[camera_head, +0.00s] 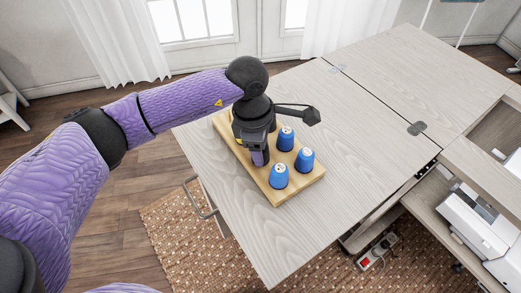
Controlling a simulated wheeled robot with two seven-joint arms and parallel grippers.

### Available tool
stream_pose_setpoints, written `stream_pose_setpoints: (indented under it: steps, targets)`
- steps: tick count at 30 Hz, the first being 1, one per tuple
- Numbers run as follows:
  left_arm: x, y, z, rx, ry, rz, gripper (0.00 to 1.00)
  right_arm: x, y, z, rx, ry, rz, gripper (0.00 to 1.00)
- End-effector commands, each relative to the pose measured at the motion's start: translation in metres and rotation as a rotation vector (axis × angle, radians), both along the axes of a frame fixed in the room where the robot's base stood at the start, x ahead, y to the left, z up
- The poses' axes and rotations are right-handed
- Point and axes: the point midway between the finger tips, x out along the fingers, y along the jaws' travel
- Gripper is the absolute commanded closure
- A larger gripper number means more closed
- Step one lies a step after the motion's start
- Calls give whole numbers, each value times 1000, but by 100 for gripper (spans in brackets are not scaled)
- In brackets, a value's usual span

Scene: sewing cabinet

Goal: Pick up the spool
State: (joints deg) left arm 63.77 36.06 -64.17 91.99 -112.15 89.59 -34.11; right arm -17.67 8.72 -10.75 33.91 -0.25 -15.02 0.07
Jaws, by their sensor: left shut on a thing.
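A light wooden board (287,197) lies on the cabinet's top, with three blue spools standing on it: one at the back (286,139), one at the right (304,160) and one at the front (278,177). My left gripper (256,157) points down over the left part of the board and is shut on a purple spool (259,158), mostly hidden by the fingers. I cannot tell whether this spool still touches the board. The blue spools stand to the right of the gripper. My right gripper is not in view.
The pale wooden cabinet top (350,130) is clear to the right of the board and at the front. A white sewing machine (478,220) sits lower at the right. A power strip (378,252) is below the top, above a patterned rug (190,240).

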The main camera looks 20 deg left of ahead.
Motion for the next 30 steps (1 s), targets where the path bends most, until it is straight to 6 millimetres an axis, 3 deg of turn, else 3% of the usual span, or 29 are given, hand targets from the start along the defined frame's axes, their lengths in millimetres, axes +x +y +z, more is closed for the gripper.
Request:
stream_pose_setpoints:
  steps: [1, 3, 10, 18, 21, 30]
  targets:
    - [0, 0, 0, 0, 0, 0, 88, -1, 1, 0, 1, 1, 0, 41]
    - [0, 0, 0, 0, 0, 0, 100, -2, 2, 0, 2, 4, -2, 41]
    - [0, 0, 4, -1, -1, 0, 100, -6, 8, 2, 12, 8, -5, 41]
    - [1, 0, 74, 0, -7, 0, 100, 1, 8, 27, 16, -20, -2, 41]
    - [0, 0, 92, 1, -4, -1, 100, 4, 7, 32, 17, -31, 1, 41]
    - [0, 0, 100, 0, 1, -1, 100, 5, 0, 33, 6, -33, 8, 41]
